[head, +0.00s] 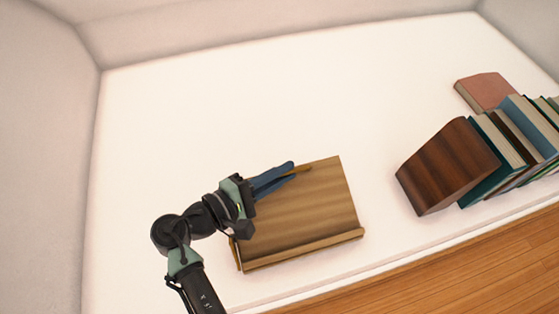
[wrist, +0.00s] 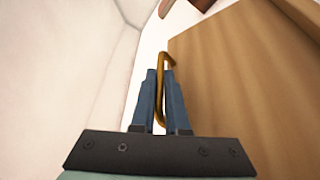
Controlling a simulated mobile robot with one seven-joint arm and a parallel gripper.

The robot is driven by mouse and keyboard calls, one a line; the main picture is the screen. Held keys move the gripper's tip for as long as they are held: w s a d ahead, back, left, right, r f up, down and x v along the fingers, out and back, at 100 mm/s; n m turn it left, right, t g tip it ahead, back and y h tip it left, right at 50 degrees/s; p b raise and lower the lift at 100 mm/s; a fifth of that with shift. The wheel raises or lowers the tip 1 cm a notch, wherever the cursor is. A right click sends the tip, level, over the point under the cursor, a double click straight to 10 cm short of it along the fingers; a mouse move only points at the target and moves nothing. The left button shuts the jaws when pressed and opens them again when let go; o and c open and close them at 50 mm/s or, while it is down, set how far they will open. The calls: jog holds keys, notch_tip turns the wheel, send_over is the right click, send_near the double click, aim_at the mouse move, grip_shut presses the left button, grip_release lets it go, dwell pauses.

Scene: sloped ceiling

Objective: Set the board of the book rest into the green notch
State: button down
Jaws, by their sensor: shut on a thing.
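The book rest's light brown wooden board (head: 308,209) shows in the head view on the white surface, with a raised ledge along its front edge. The board also fills the right of the wrist view (wrist: 245,70). My gripper (head: 292,169) reaches over the board's upper left part. In the wrist view its blue fingers (wrist: 160,75) are shut on a bent brass-coloured rod (wrist: 167,58), beside the board's edge. The rod's tip also shows just past the fingers in the head view (head: 303,169). I cannot see the rod's joint with the board. No green notch is visible in either view.
A dark wooden block (head: 447,167) stands right of the board, against a leaning row of books (head: 497,145). A pinkish book (head: 485,91) lies behind them. White surface is clear behind the board. The front edge meets a wooden floor (head: 450,270).

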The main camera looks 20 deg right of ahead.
aim_at(285, 198)
jog(key=s+r+m+p, duration=0.1)
jog(key=r, duration=0.1)
jog(key=s+r+m+t+p, duration=0.1)
jog(key=s, duration=0.1)
jog(key=shift+r+m+h, duration=0.3)
jog(key=shift+r+h, duration=0.05)
jog(key=shift+h, duration=0.05)
jog(key=shift+s+r+p, duration=0.2)
jog(key=shift+r+p, duration=0.05)
jog(key=shift+p, duration=0.25)
jog(key=shift+s+r+p, duration=0.4)
jog(key=shift+s+p, duration=0.3)
jog(key=c, duration=1.2)
grip_release()
jog(key=shift+f, duration=0.1)
